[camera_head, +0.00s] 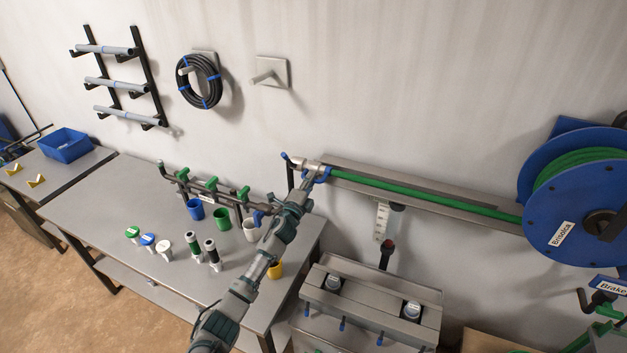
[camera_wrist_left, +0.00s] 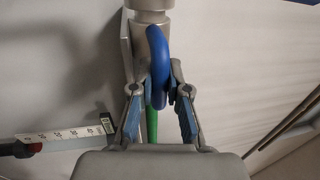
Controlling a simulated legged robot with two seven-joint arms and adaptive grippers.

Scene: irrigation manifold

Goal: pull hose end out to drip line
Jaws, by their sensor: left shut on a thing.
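The green hose (camera_head: 430,195) runs from the blue reel (camera_head: 555,215) leftward along a grey wall rail to a silver end fitting (camera_head: 306,165). My left gripper (camera_head: 316,176) is at this hose end, just right of the table's back corner. In the left wrist view, its fingers (camera_wrist_left: 160,100) are shut on a blue loop (camera_wrist_left: 158,55) below the silver fitting (camera_wrist_left: 150,8). The green hose (camera_wrist_left: 152,122) shows behind the fingers. My right gripper is not in view. I cannot tell which part is the drip line.
A manifold with green valves (camera_head: 210,184) stands at the table's (camera_head: 100,200) back edge, with coloured cups and several small fittings before it. A grey box (camera_head: 370,305) stands right of the table. A black coil (camera_head: 199,82) hangs on the wall. The table's left part is mostly clear.

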